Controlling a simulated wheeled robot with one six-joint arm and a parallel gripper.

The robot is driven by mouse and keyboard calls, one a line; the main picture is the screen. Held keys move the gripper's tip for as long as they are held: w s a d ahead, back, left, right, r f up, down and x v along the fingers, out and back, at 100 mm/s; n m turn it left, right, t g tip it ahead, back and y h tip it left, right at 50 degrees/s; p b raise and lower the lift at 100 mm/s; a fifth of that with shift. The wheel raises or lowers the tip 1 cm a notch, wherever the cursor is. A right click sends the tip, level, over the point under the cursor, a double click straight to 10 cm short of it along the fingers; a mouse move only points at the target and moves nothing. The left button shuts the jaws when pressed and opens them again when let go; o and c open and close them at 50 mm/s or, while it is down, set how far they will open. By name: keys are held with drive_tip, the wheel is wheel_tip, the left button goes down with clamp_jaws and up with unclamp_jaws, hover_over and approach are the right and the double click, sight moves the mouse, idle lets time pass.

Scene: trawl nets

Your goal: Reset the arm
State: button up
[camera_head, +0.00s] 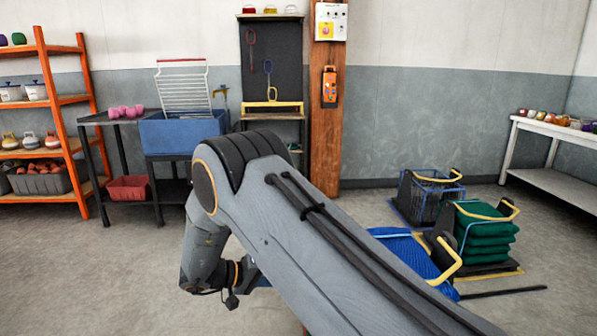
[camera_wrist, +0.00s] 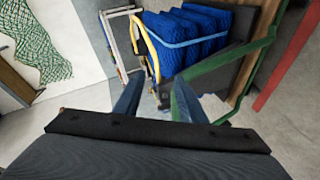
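My arm crosses the head view from the bottom right, bends at a thick elbow and hangs down on the left side. The wrist end is low, near the floor area, and my gripper is mostly hidden behind the arm there. In the wrist view my gripper (camera_wrist: 157,97) shows two fingers standing apart, with nothing held between them. Beyond the fingers is a stack of folded blue netting (camera_wrist: 185,40) with a light blue strap and a yellow handle (camera_wrist: 148,50). A green bar (camera_wrist: 232,65) runs close to the right finger.
In the head view an orange shelf (camera_head: 62,95) and a black table with a blue bin (camera_head: 180,132) stand left. A wooden post (camera_head: 328,120) stands mid-back. Carts with green netting (camera_head: 485,235) and blue netting (camera_head: 415,258) are right, near a white bench (camera_head: 560,130). Floor at left front is clear.

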drive_tip(key=w+r+t+y, duration=0.5)
drive_tip(key=w+r, duration=0.4)
drive_tip(key=w, duration=0.1)
wheel_tip(320, 180, up, 8)
drive_tip(key=n+y, duration=0.1)
drive_tip(key=y, duration=0.6)
drive_tip(key=s+d+g, duration=0.3)
drive_tip(key=s+d, duration=0.3)
drive_tip(key=s, duration=0.8)
drive_tip(key=s+d+g+y+p, duration=0.1)
drive_tip(key=s+d+g, duration=0.35)
drive_tip(key=s, duration=0.85)
drive_tip(key=s+d+g, duration=0.3)
drive_tip(key=s+d, duration=0.4)
drive_tip(key=s, duration=0.7)
drive_tip(key=d+r+m+p, duration=0.1)
drive_tip(key=d+r+p, duration=0.3)
drive_tip(key=p, duration=0.7)
wheel_tip(320, 180, up, 3)
drive_tip(key=shift+d+f+p, duration=0.2)
drive_tip(key=shift+p, duration=0.2)
